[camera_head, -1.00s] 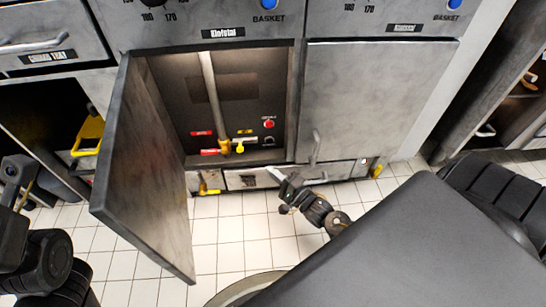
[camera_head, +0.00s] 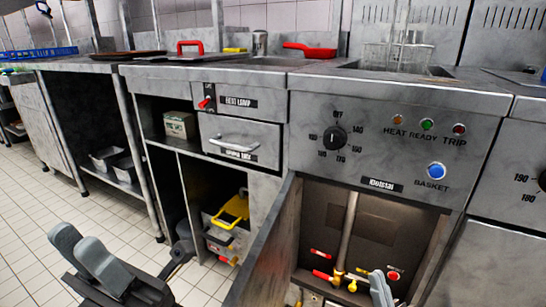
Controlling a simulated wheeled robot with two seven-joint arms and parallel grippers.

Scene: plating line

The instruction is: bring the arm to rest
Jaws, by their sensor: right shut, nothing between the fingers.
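My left gripper (camera_head: 84,250) is at the lower left, over the tiled floor, with its two grey fingers close together. Whether a gap lies between them is unclear. Nothing shows in its fingers. My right gripper (camera_head: 380,288) shows only partly at the bottom edge, in front of the open fryer cabinet (camera_head: 375,225). It is shut and empty, and most of its arm is out of view.
The cabinet door (camera_head: 266,262) stands open toward me. Inside are a pipe (camera_head: 348,235), red and yellow valve handles (camera_head: 322,275) and a red button (camera_head: 393,275). A yellow-handled item (camera_head: 235,208) sits in the left bay. The floor (camera_head: 45,200) at left is clear.

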